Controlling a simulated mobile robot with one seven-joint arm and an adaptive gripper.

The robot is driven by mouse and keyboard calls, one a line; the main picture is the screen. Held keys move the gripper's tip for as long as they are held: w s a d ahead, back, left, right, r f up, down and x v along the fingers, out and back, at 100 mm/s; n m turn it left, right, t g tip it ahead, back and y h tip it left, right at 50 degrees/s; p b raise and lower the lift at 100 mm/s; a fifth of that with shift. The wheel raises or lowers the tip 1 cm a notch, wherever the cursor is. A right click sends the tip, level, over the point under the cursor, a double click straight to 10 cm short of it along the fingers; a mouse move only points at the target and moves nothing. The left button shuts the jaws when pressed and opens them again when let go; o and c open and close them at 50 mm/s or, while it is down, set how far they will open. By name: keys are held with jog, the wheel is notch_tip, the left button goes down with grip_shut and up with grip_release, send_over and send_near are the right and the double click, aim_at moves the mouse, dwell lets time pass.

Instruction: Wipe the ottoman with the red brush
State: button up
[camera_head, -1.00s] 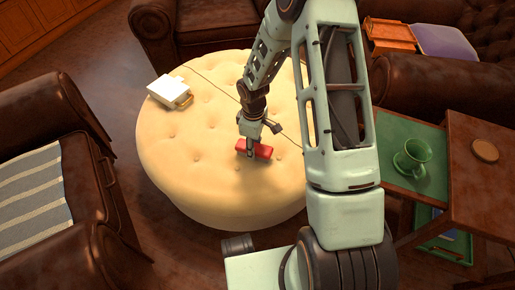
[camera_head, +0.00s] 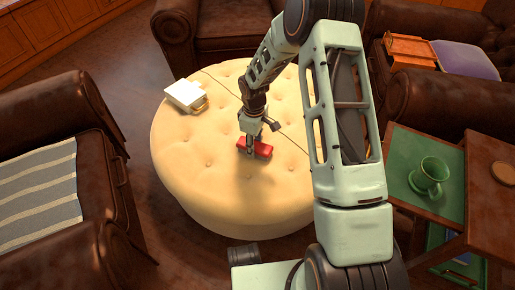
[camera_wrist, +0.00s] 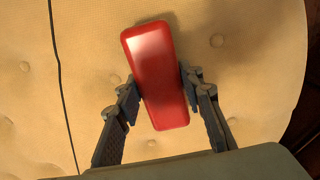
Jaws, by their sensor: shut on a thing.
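The red brush (camera_head: 256,148) is a red block at the middle of the round cream tufted ottoman (camera_head: 205,185). My gripper (camera_head: 249,146) comes down from above and is shut on the brush. In the wrist view, the brush (camera_wrist: 157,75) sits tilted between the two fingers of my gripper (camera_wrist: 158,88), with the ottoman's buttoned top (camera_wrist: 245,75) beneath it. The brush is at the ottoman's surface, but its underside is hidden, so I cannot tell whether it touches.
A white box-like object (camera_head: 186,96) with a cord (camera_head: 222,84) lies at the ottoman's back left. Brown armchairs stand around, one with a striped cloth (camera_head: 40,185).

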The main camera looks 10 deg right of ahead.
jog(key=shift+w+a+b, duration=0.15)
jog(key=shift+w+a, duration=0.35)
jog(key=shift+w, duration=0.25)
jog(key=shift+w+a+b, duration=0.15)
jog(key=shift+w+a, duration=0.35)
jog(key=shift+w, duration=0.2)
jog(key=shift+r, duration=0.1)
jog(key=shift+r+p, duration=2.1)
jog(key=shift+r, duration=0.85)
jog(key=shift+r+p, duration=1.05)
jog(key=shift+r, duration=0.45)
